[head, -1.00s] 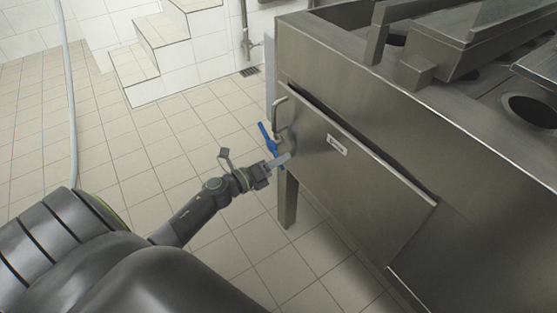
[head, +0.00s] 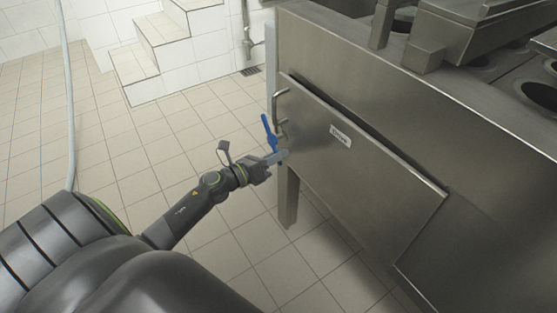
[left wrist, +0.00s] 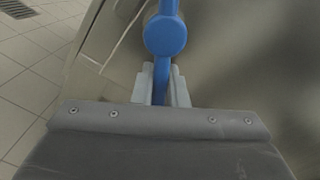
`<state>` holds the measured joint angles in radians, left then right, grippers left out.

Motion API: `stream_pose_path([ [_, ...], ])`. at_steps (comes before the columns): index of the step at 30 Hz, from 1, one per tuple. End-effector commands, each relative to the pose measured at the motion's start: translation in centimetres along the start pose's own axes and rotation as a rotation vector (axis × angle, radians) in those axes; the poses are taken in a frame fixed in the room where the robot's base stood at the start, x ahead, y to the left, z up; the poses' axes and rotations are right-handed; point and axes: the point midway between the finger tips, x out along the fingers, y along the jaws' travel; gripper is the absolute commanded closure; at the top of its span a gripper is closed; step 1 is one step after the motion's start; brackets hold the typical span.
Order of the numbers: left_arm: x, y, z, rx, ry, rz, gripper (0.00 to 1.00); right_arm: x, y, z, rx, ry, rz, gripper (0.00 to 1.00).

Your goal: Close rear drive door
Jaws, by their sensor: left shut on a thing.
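The drive door (head: 365,185) is a steel panel with a small white label on the side of the machine. A dark gap shows along its upper edge, and the panel stands slightly proud of the body. A bar handle (head: 278,103) is at its left end. A blue lever (head: 268,130) with a round boss sits below that handle; it also shows in the left wrist view (left wrist: 166,36). My left gripper (head: 280,156) is shut on the blue lever, whose lower part lies between the grey fingers (left wrist: 161,88). My right gripper is out of view.
The steel machine (head: 490,130) fills the right side, with round openings on top. A machine leg (head: 288,200) stands below the door's left end. White tiled steps (head: 150,50) and a pipe (head: 246,35) are at the back.

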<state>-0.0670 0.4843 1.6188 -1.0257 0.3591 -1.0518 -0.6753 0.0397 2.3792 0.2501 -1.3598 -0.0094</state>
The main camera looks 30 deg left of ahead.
Motion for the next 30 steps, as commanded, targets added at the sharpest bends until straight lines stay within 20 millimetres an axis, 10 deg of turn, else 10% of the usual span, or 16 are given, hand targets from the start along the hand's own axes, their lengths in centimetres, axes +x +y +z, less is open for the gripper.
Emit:
stream_pose_path([
  [25,1.1,0.2,0.1,0.019,0.016,-0.023,1.00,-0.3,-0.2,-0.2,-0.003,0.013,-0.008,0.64],
  [30,1.1,0.2,0.1,0.019,0.016,-0.023,0.67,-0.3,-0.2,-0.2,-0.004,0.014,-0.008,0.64],
])
